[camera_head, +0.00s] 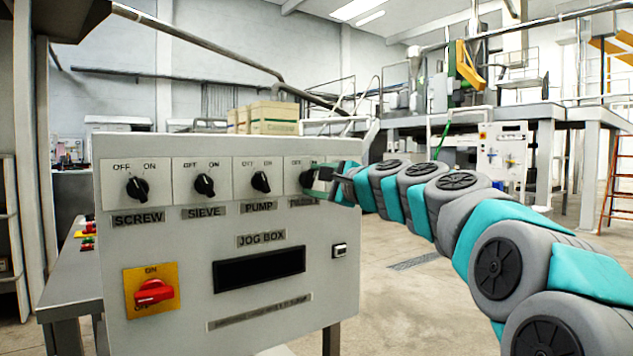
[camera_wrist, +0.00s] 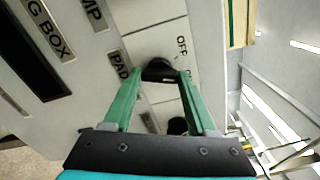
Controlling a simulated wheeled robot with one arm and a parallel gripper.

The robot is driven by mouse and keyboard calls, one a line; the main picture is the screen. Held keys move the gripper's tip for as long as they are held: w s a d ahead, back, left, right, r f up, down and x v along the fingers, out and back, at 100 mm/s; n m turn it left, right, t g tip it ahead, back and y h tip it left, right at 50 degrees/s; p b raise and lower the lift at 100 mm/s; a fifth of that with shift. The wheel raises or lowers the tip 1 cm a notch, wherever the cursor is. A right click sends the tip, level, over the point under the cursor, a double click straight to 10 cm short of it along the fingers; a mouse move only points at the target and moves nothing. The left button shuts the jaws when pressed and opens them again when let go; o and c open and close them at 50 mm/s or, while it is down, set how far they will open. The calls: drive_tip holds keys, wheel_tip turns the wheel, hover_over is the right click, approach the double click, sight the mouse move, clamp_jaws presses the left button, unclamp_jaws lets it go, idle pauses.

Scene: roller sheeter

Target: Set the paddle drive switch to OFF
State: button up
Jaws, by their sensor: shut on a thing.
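The paddle drive switch is a black rotary knob (camera_wrist: 160,72) on the pale control panel, in the wrist view beside a label starting "PAD" (camera_wrist: 119,68) and the word OFF (camera_wrist: 182,46). My gripper (camera_wrist: 161,76) has its green fingers on either side of this knob and is shut on it.
The panel (camera_head: 340,285) also carries SCREW (camera_head: 138,188), SIEVE (camera_head: 204,185) and PUMP (camera_head: 261,182) knobs. Below are a dark display (camera_head: 259,269) and a red rotary switch (camera_head: 154,292) on yellow. Another black knob (camera_wrist: 177,126) sits close between my fingers. Open floor (camera_head: 425,310) lies at right.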

drive_tip(key=shift+n, duration=0.3)
drive_tip(key=n+b, duration=0.2)
drive_tip(key=shift+f+n, duration=0.25)
drive_tip(key=shift+n, duration=0.05)
drive_tip(key=n+b, duration=0.4)
drive_tip(key=n, duration=0.1)
drive_tip(key=shift+r+n, duration=0.1)
drive_tip(key=shift+n, duration=0.2)
drive_tip(key=o, duration=1.4)
drive_tip(key=shift+r, duration=0.1)
drive_tip(key=shift+c, duration=0.2)
